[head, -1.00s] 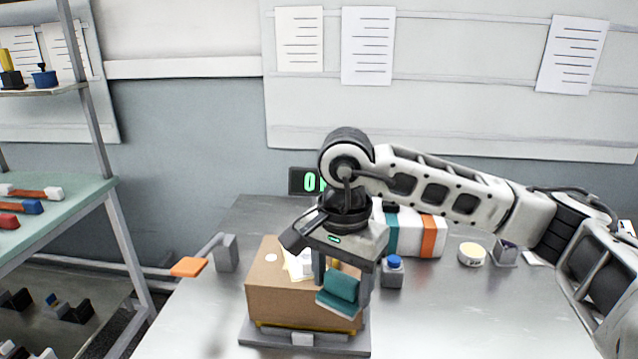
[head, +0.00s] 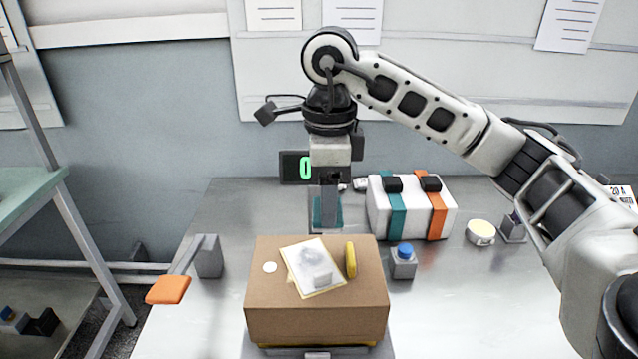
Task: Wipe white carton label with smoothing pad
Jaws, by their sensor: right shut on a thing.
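The brown carton (head: 315,323) stands near the front middle of the table. My right gripper (head: 328,208) points down behind the carton's far edge, apart from the label. It is shut on the teal smoothing pad (head: 320,214), partly hidden by the fingers. I cannot tell whether the pad touches the table. My left gripper is not in view.
An orange paddle (head: 168,290) juts out left. The right front table is clear.

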